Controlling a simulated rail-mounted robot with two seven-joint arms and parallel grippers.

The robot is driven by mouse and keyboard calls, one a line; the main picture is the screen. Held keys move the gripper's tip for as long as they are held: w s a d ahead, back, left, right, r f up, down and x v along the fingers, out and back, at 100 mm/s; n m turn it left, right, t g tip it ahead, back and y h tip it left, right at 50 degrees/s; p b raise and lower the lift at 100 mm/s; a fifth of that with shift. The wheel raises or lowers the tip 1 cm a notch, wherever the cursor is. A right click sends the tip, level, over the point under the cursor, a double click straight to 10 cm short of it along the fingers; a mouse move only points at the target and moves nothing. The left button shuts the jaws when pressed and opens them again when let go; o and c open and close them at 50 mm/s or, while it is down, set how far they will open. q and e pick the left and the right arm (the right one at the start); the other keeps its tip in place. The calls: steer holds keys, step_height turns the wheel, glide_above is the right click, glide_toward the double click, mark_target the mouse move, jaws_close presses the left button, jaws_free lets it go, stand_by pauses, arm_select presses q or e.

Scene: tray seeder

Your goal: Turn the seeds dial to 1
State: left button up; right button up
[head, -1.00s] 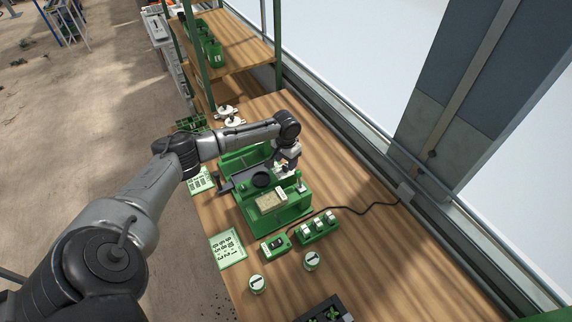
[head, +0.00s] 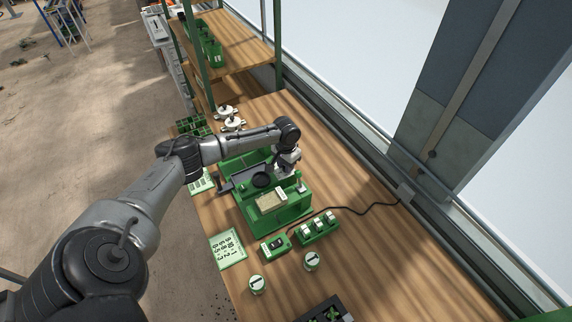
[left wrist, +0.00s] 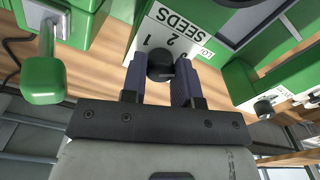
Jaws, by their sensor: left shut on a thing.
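The green tray seeder (head: 283,215) stands on the wooden bench. In the left wrist view its white SEEDS label (left wrist: 185,33) shows the numbers 1 and 2 above a dark round dial knob (left wrist: 160,65). My left gripper (left wrist: 160,80) is shut on the seeds dial, with one finger on each side of the knob. In the head view my left gripper (head: 284,170) is at the far right part of the seeder, and the dial is hidden there. The pointer's exact setting cannot be told. My right gripper is not in view.
A green lever handle (left wrist: 42,80) is close at the left in the wrist view. A switch box (head: 275,245), a green block with white rockers (head: 318,227), a number card (head: 228,250) and two round pots (head: 257,284) are in front. A cable crosses the bench at right.

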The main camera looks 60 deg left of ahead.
arm_select(q)
steer(key=shift+c, duration=1.3)
steer(key=shift+r+p, duration=0.15)
steer(key=shift+p, duration=0.35)
steer(key=n+p, duration=0.8)
steer(key=p, duration=0.2)
steer(key=shift+r+n+p, duration=0.1)
steer(key=shift+n+p, duration=0.2)
steer(key=shift+p, duration=0.05)
steer(key=shift+n+p, duration=0.7)
steer(key=shift+n, duration=0.2)
steer(key=n+p, duration=0.1)
steer(key=n, duration=0.1)
steer(key=shift+n+p, duration=0.3)
steer(key=shift+n, duration=0.1)
steer(key=n+p, duration=0.1)
steer(key=n, duration=0.2)
steer(key=shift+n+p, duration=0.3)
steer(key=n, duration=0.3)
steer(key=shift+p, duration=0.35)
steer(key=shift+n, duration=2)
